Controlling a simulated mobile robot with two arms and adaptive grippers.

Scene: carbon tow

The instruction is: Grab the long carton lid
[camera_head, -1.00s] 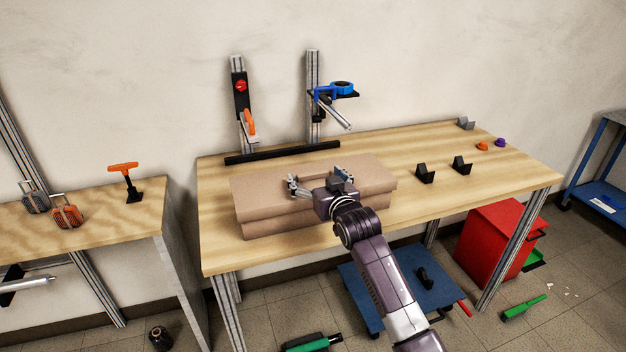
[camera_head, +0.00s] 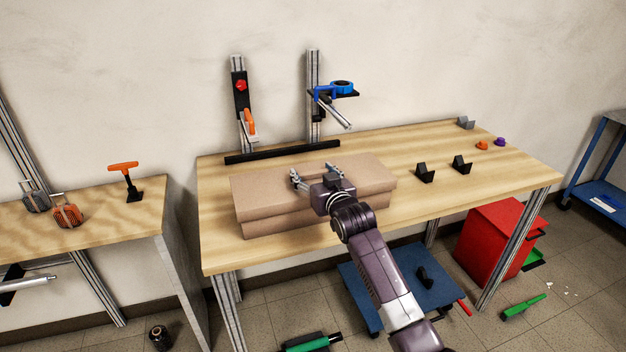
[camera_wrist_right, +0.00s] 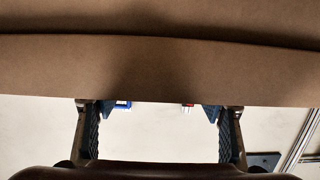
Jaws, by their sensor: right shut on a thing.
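The long brown carton lid (camera_head: 265,182) lies on top of the carton (camera_head: 275,224) on the wooden workbench. My right gripper (camera_head: 315,175) is at the middle of the lid, with its fingers over the top. It is shut on the lid, which still rests on the carton. In the right wrist view the lid (camera_wrist_right: 160,70) fills the upper part as a brown band, and the two fingers of the right gripper (camera_wrist_right: 159,115) reach up to its edge. Where the fingertips touch is hidden there. My left gripper is not in view.
A black bar (camera_head: 282,153) and two clamp posts stand behind the carton. Black wedge blocks (camera_head: 425,172) lie to its right on the bench (camera_head: 510,180). A blue cart (camera_head: 365,290) and a red cabinet (camera_head: 500,238) are below. The bench's right part is mostly clear.

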